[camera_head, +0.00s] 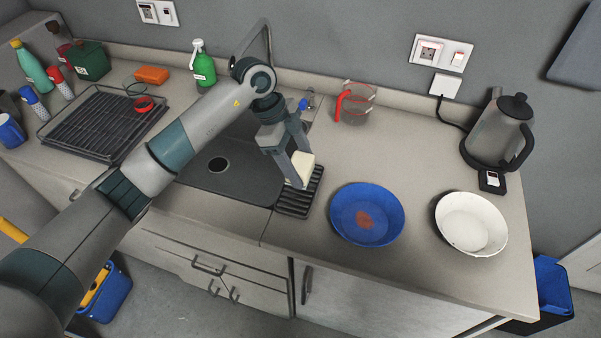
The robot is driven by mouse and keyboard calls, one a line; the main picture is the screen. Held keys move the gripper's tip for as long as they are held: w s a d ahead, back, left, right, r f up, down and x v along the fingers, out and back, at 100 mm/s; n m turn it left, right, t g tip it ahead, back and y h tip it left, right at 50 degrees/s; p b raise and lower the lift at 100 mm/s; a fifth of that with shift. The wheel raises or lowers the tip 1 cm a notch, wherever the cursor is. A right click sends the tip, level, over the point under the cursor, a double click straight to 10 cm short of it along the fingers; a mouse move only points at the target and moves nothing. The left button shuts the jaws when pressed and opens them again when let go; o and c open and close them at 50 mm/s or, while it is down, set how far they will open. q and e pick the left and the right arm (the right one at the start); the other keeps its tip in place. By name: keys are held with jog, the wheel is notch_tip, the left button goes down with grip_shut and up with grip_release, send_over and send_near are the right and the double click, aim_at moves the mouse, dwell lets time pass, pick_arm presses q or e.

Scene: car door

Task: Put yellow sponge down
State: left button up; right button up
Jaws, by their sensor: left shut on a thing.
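The sponge (304,166) is a pale cream-yellow block. My left gripper (296,180) is shut on it, with its fingers pointing down. The sponge is at the black ribbed rack (300,200) on the counter, just right of the sink. I cannot tell whether the sponge touches the rack. The gripper fingers hide part of it. My right gripper is not in view.
A blue bowl (345,229) with a reddish-brown stain and a white bowl (471,222) stand to the right. A glass jug (356,103) and a kettle (497,132) stand behind them. The sink (222,180) and a dish rack (95,128) are left.

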aim_at(300, 172)
pick_arm(q)
jog(key=shift+f+p, duration=0.95)
jog(key=shift+f, duration=1.05)
jog(key=o, duration=0.9)
jog(key=shift+b+v, duration=2.4)
jog(key=shift+v, duration=3.65)
